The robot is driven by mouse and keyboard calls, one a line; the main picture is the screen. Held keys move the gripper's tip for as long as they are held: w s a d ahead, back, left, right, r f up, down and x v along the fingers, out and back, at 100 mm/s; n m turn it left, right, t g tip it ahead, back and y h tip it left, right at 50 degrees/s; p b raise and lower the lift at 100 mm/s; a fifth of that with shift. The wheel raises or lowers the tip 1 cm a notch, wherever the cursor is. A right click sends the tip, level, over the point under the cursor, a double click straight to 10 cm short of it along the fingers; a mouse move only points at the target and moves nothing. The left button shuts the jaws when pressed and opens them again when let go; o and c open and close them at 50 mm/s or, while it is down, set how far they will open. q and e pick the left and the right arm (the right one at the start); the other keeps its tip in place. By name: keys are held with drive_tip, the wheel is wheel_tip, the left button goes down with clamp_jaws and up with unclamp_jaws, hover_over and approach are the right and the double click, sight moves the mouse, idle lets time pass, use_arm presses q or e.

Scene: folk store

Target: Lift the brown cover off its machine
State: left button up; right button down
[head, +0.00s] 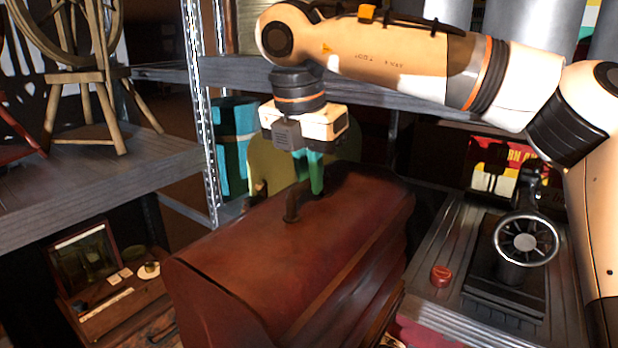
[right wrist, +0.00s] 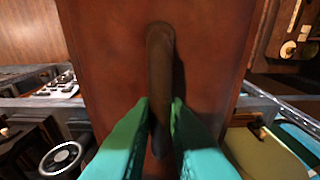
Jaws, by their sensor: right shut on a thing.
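The brown cover (head: 270,250) is a long, reddish-brown case with a rounded top, filling the lower middle of the head view. A dark curved handle (head: 292,207) stands on its top. My right gripper (head: 309,185) reaches down from above, its green fingers closed on the handle. In the right wrist view the fingers (right wrist: 160,108) sit on both sides of the handle (right wrist: 160,50), with the cover (right wrist: 110,70) behind. The machine under the cover is hidden, and I cannot tell whether the cover is clear of its base. My left gripper is not in view.
A metal shelf (head: 440,225) at right holds a dark machine with a wheel (head: 526,240) and a small red object (head: 441,276). A wooden spinning wheel (head: 85,85) stands on the left shelf. An open wooden box (head: 105,290) lies at lower left. A shelf post (head: 207,130) rises behind.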

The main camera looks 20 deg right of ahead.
drive_tip(key=shift+r+p, duration=0.65)
drive_tip(key=shift+r, duration=0.9)
wheel_tip(320, 180, up, 14)
idle(0.3)
idle(0.4)
